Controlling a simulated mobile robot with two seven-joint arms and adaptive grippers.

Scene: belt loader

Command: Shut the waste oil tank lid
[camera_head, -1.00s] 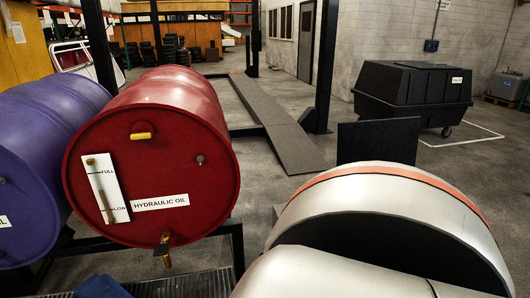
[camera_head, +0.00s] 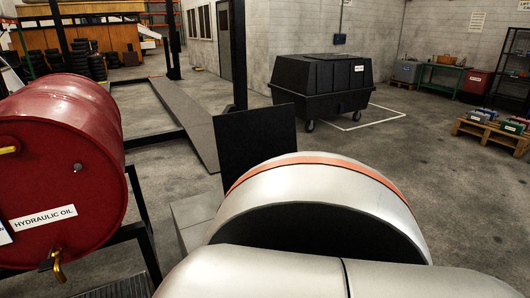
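A dark flat panel (camera_head: 257,153) stands upright just beyond my silver arm. A grey boxy body (camera_head: 194,218) shows at its lower left. They look like a raised lid on a tank, but no label shows on them and I cannot tell for sure that this is the waste oil tank. My arm with its orange band hides most of the grey body and the panel's lower part. Neither of my grippers is in view.
A red hydraulic oil drum (camera_head: 50,160) lies on a black rack at the left. A black wheeled bin (camera_head: 320,85) stands at the back. A pallet (camera_head: 488,136) with several items is at the right. The floor between bin and pallet is clear.

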